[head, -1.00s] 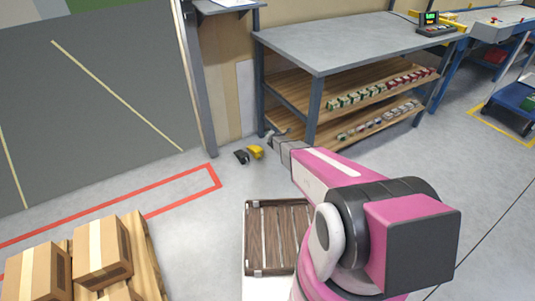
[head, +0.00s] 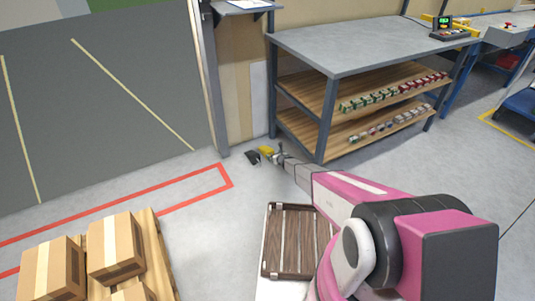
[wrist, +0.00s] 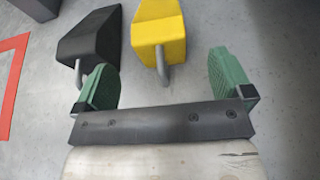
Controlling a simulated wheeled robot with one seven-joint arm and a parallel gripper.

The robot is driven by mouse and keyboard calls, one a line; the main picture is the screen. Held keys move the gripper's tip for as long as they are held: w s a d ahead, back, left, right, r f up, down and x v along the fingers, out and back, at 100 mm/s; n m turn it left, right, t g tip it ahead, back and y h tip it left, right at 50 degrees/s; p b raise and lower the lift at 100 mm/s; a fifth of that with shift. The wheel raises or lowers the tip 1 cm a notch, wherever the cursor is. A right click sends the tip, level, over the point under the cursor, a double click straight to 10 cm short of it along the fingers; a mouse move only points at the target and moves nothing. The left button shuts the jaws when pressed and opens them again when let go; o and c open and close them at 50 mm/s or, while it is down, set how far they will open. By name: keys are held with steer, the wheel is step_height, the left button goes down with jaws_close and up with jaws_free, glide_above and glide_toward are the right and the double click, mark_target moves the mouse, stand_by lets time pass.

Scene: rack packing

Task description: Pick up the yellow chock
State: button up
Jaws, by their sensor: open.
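The yellow chock (wrist: 158,32) lies on the grey floor in the wrist view, with a grey metal handle sticking out toward my gripper. It also shows in the head view (head: 266,150), small and close to the end of my arm. My gripper (wrist: 162,80) is open, with its two green fingertips apart. The yellow chock's handle lies between and just beyond the fingertips in the picture; I cannot tell whether anything touches. A black chock (wrist: 92,38) with a similar handle lies just left of the yellow one, partly behind the left fingertip.
A grey workbench (head: 365,42) with wooden shelves of small parts stands right of the chocks, a post (head: 215,110) behind them. A red floor line (head: 195,177) runs to the left. A slatted wooden crate (head: 290,240) and a pallet with cardboard boxes (head: 115,245) are nearer.

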mark_target(271, 152)
steer(key=x, duration=0.6)
steer(key=shift+s, duration=0.1)
steer(key=c, duration=1.4)
steer(key=shift+o, duration=0.2)
steer(key=shift+r, duration=0.1)
